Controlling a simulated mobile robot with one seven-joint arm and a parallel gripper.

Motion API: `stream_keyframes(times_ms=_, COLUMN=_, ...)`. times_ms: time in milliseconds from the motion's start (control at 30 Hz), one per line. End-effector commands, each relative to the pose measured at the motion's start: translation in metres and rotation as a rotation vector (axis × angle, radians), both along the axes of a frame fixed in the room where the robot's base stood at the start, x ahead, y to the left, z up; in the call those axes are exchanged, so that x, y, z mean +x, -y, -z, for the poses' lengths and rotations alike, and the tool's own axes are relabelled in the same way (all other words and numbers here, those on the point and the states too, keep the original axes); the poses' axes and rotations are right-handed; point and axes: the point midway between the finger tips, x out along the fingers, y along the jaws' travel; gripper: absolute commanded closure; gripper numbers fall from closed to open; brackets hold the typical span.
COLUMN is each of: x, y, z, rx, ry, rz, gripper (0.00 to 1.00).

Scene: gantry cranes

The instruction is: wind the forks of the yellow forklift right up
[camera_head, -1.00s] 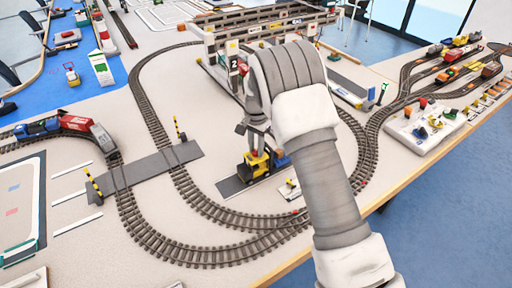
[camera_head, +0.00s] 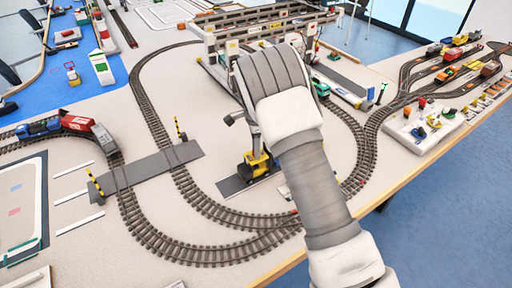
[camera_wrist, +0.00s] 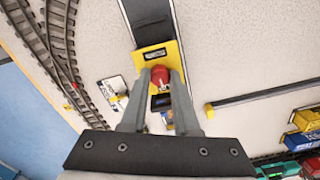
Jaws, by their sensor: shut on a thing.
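The yellow forklift (camera_head: 254,168) stands on a dark grey strip (camera_head: 231,186) inside the loop of track. In the wrist view the yellow body (camera_wrist: 146,57) shows from above, with a red knob (camera_wrist: 159,74) between my fingertips. My gripper (camera_wrist: 161,82) is shut on the red knob.
Model railway track (camera_head: 190,250) curves around the forklift. A gantry structure (camera_head: 215,62) stands behind it. A small white plate (camera_wrist: 113,90) lies beside the forklift in the wrist view. Blue and yellow containers (camera_wrist: 312,120) stand at the right there. Bare table (camera_head: 90,215) lies at the left.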

Motion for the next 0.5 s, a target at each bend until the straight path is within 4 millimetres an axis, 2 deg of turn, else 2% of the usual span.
stream_keyframes(times_ms=500, x=-0.0002, y=0.0004, z=0.0006, rx=-0.001, ry=-0.001, rz=0.036, gripper=1.0)
